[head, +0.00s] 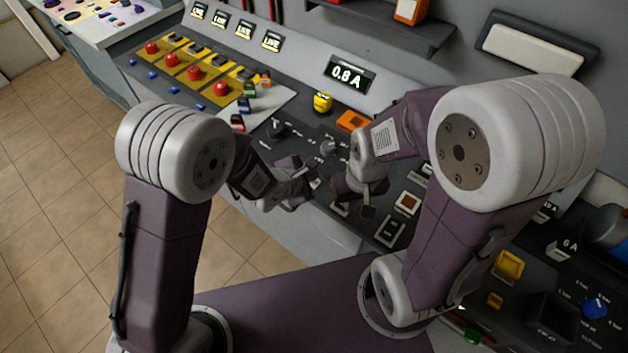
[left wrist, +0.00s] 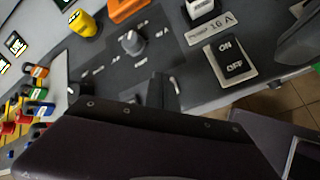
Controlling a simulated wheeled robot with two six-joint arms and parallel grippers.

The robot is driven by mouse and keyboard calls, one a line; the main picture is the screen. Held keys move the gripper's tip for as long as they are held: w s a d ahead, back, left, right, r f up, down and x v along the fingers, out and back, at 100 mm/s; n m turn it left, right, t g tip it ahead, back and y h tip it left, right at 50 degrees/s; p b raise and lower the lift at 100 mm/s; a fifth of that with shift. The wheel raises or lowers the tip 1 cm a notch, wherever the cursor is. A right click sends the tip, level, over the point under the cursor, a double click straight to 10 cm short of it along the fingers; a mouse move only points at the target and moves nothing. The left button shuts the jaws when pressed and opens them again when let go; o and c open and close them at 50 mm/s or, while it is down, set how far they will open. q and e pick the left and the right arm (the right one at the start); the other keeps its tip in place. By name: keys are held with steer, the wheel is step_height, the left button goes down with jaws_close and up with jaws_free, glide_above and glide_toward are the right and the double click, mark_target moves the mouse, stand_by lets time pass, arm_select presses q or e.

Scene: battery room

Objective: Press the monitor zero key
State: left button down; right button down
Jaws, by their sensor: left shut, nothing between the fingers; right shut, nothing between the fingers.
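The monitor display (head: 350,75) on the sloping back panel reads 0.8 A in the head view. I cannot make out a key marked zero in either view. My left gripper (head: 312,172) is shut and empty over the dark console deck, near a grey knob (head: 328,148). In the left wrist view its dark fingers (left wrist: 158,92) are in front of the deck, below a grey knob (left wrist: 132,42). The arms and grippers hide part of the deck.
An ON/OFF rocker switch (left wrist: 231,60) sits beside a 16 A label (left wrist: 214,28). A yellow knob (head: 322,102) and an orange block (head: 352,121) stand below the display. Several red buttons (head: 194,73) line the left. The tiled floor (head: 60,190) is clear.

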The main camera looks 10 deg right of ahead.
mark_target(312, 184)
stand_by(0.5)
arm_select(q)
steer(key=shift+f, duration=0.4)
arm_select(e)
steer(key=shift+f, duration=0.2)
